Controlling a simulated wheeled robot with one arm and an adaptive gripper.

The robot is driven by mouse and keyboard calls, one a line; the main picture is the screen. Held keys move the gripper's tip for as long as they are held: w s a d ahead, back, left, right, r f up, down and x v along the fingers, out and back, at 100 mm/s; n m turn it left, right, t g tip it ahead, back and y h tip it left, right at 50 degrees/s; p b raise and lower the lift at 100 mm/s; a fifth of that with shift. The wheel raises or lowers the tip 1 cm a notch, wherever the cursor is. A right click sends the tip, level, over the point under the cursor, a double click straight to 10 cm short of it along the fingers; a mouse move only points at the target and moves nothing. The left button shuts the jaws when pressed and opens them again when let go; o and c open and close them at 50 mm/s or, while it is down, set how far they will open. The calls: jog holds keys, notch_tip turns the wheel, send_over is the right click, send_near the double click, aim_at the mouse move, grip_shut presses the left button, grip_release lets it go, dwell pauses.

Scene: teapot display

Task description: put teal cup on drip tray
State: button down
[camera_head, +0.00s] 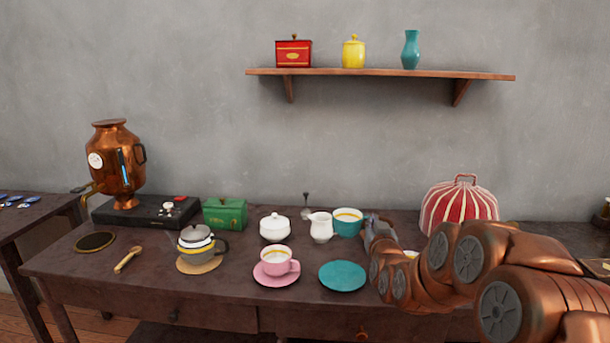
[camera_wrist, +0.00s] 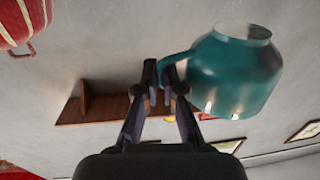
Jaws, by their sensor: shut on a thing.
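The teal cup (camera_head: 346,228) shows near the back of the table, right of the white pitcher, with a pale inside. My gripper (camera_head: 369,224) is at its right side, shut on its handle. In the wrist view the jaws (camera_wrist: 158,78) close on the handle of the cup (camera_wrist: 235,75), whose body hangs free of the fingers. I cannot tell how far the cup is above the table. The drip tray, a dark disc with a brass-coloured rim (camera_head: 95,242), lies at the table's left end, below the copper samovar's tap, and is empty.
Between cup and tray stand a white pitcher (camera_head: 320,227), white sugar bowl (camera_head: 275,228), pink cup (camera_head: 276,262), grey teapot (camera_head: 196,246) and green box (camera_head: 225,214). A teal saucer (camera_head: 342,276) is empty. A wooden spoon (camera_head: 128,259) lies near the tray. A striped cozy (camera_head: 459,205) stands right.

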notch_tip(320, 180, up, 20)
jog(key=p, duration=1.9)
jog(key=shift+f, duration=0.15)
